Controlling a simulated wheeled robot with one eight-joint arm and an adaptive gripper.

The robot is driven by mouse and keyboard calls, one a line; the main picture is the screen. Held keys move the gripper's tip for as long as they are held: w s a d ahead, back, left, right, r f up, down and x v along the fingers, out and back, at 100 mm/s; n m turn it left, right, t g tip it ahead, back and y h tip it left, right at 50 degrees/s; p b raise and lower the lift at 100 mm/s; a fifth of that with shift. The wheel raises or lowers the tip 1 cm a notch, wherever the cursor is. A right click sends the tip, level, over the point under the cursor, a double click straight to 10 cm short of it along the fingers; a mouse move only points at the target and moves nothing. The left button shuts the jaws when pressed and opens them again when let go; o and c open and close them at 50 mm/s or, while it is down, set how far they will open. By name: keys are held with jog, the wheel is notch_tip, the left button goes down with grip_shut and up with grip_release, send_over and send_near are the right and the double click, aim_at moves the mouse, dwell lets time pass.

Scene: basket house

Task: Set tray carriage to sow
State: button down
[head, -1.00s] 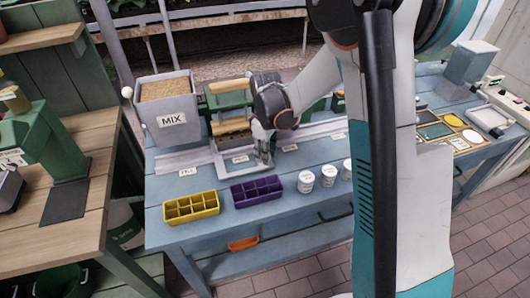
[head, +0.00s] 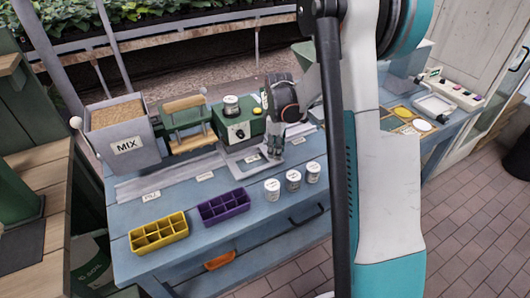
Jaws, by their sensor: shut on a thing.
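The tray carriage (head: 243,168) is a grey plate on the rail along the blue bench, in front of the green machine (head: 238,123) with a white jar on top. My gripper (head: 272,155) is shut on the carriage at its right side; its fingers and wrist partly hide the carriage and the grip. A small label (head: 252,158) is beside the carriage; its word is too small to read. More labels stand along the rail to left and right.
The grey MIX hopper (head: 126,132) and a green press with wooden bars (head: 187,125) stand left of the carriage. A yellow cell tray (head: 158,232), a purple cell tray (head: 223,206) and three white jars (head: 292,180) line the front. The left rail (head: 165,180) is clear.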

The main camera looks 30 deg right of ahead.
jog(key=shift+d, duration=0.55)
jog(key=c, duration=1.3)
grip_release()
jog(key=shift+r, duration=0.1)
notch_tip(320, 180, up, 12)
jog(key=shift+f, duration=0.1)
jog(key=shift+a, duration=0.1)
